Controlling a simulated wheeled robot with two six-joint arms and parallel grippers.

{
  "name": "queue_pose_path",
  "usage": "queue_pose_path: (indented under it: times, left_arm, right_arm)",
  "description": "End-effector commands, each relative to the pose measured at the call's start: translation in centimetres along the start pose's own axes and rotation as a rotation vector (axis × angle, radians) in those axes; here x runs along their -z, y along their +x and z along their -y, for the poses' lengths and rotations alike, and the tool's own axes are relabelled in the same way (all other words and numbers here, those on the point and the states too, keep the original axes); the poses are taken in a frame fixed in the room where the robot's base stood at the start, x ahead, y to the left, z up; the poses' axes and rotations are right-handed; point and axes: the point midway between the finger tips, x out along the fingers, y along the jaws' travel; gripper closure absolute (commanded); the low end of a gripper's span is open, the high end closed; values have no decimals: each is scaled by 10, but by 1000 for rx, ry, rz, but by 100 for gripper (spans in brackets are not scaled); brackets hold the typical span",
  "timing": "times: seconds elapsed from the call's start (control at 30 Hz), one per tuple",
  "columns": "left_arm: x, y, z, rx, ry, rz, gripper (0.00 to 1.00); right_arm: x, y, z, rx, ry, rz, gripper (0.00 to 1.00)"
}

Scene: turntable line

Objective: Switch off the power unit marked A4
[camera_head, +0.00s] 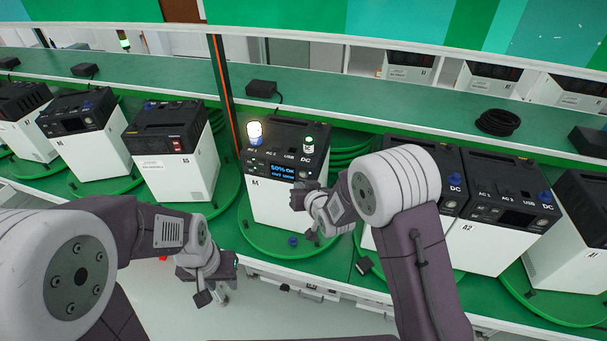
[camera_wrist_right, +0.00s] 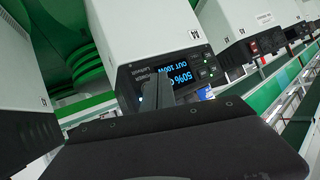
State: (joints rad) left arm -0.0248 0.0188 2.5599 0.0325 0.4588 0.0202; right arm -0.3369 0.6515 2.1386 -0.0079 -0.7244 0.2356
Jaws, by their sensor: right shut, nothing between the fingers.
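The power unit in the middle (camera_head: 270,207) is a white box with a black top and front panel. Its small mark is too blurred to read surely. Its blue display (camera_head: 282,170) is lit and reads 50% OK with an output line. A glowing lamp (camera_head: 254,131) and a green-lit plug (camera_head: 308,143) stand on its top. My right gripper (camera_head: 303,197) is shut and empty, close in front of the panel's lower right; contact cannot be told. The right wrist view shows the panel (camera_wrist_right: 180,80) tilted, partly behind a finger. My left gripper (camera_head: 212,285) hangs low, left of the unit, away from it.
Similar units stand on green round turntables to the left (camera_head: 170,150) and right (camera_head: 502,210). A small blue cap (camera_head: 292,241) lies at the front of the middle turntable (camera_head: 262,238). A dark post (camera_head: 222,85) and a black adapter (camera_head: 262,88) are behind.

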Motion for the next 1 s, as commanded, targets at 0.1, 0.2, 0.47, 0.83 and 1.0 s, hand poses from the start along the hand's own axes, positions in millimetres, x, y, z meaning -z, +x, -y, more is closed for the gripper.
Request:
queue_pose_path:
  times: [0.1,0.2,0.47,0.83,1.0]
  left_arm:
    - [0,2,0,0,0,0,64]
    - [0,2,0,0,0,0,64]
    - [0,2,0,0,0,0,64]
    - [0,2,0,0,0,0,64]
    - [0,2,0,0,0,0,64]
  right_arm:
    - [4,8,-6,-1,0,0,100]
    - [7,11,-9,-2,1,1,100]
    - [8,12,-9,-1,0,1,100]
    - [8,12,-9,-1,0,1,100]
    - [8,12,-9,-1,0,1,100]
